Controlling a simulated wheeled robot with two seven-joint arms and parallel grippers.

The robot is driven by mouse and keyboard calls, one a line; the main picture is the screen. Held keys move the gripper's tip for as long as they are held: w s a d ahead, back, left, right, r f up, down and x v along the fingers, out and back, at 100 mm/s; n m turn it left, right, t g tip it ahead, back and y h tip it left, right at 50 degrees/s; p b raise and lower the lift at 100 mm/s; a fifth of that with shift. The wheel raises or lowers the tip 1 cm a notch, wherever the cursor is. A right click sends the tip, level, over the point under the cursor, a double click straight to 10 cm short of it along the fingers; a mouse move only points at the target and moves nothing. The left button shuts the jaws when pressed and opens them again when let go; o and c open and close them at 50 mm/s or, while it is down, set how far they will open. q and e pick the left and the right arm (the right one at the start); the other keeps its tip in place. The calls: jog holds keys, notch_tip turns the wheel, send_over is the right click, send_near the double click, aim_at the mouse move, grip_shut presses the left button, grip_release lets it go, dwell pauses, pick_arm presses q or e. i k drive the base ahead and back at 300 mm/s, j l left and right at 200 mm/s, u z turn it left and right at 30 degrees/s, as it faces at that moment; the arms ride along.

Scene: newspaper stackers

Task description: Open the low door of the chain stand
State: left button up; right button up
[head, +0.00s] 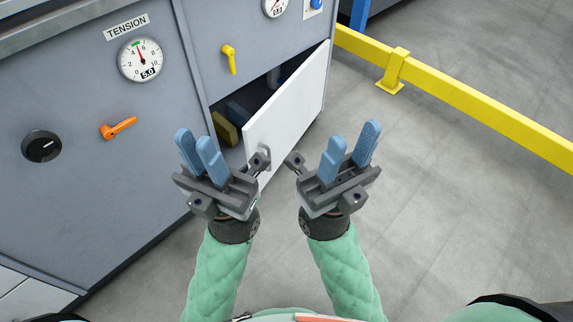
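The low door (288,115) is a white panel at the low right of the grey cabinet front. It stands ajar, its left edge swung out toward me and its right edge at the cabinet's corner. The dark opening behind it shows a yellow block (224,128) and a dark blue one. My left gripper (196,146) is open and empty, in front of the opening and left of the door's free edge; I cannot tell whether it touches the door. It partly hides the door's lower left corner. My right gripper (352,140) is open and empty, right of the door, above the floor.
The cabinet front (85,190) carries a tension gauge (140,60), an orange lever (118,128), a black knob (42,147) and a yellow handle (229,58). A yellow floor rail (470,98) runs along the right. The grey floor (450,220) at right is clear.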

aim_at(275, 130)
jog(key=l+u, duration=0.3)
jog(key=l, duration=1.3)
